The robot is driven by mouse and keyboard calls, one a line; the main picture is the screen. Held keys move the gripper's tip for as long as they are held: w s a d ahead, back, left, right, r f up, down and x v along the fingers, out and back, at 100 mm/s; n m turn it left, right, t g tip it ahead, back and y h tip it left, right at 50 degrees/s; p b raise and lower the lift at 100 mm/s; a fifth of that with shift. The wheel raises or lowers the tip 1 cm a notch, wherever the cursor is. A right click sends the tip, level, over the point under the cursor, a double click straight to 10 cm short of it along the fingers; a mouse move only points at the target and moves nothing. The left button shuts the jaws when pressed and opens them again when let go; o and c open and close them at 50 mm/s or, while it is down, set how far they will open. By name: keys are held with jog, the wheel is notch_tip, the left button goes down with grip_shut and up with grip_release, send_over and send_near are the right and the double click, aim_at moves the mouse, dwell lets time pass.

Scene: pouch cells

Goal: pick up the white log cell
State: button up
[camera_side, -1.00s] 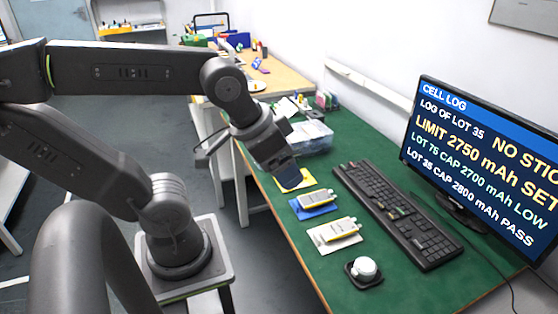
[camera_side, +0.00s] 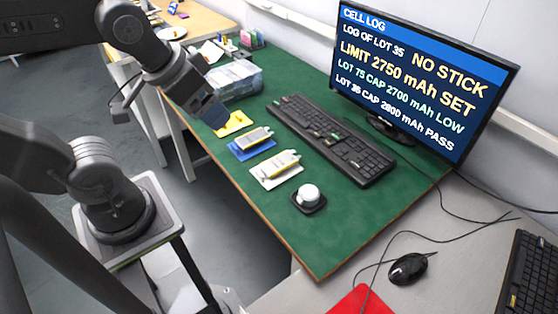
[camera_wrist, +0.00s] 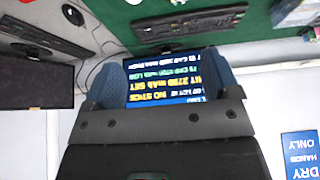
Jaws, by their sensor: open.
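A pale cell with a yellow edge lies on a white pad (camera_side: 268,176), the front one of a row of pads on the green table in the side view. A similar cell lies on a blue pad (camera_side: 240,152) behind it. A yellow pad (camera_side: 233,124) is farther back, partly hidden by my gripper, so I cannot tell what lies on it. My gripper (camera_side: 214,116) hangs near the yellow pad, apart from both visible cells. In the wrist view, its blue fingers are spread and empty (camera_wrist: 163,75); no cell shows there.
The monitor (camera_side: 420,80) shows a cell log: lot 35 passes, lot 75 is low. A keyboard (camera_side: 330,138) lies right of the pads. A white round object (camera_side: 308,192) sits on a black base in front. A clear box (camera_side: 235,80) stands behind.

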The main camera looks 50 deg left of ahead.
jog(key=shift+o, duration=0.5)
dwell(0.3)
jog(key=g, duration=0.6)
send_over(279, 162)
notch_tip(279, 162, down, 14)
notch_tip(279, 162, down, 14)
jog(key=shift+f, duration=0.1)
jog(key=c, duration=1)
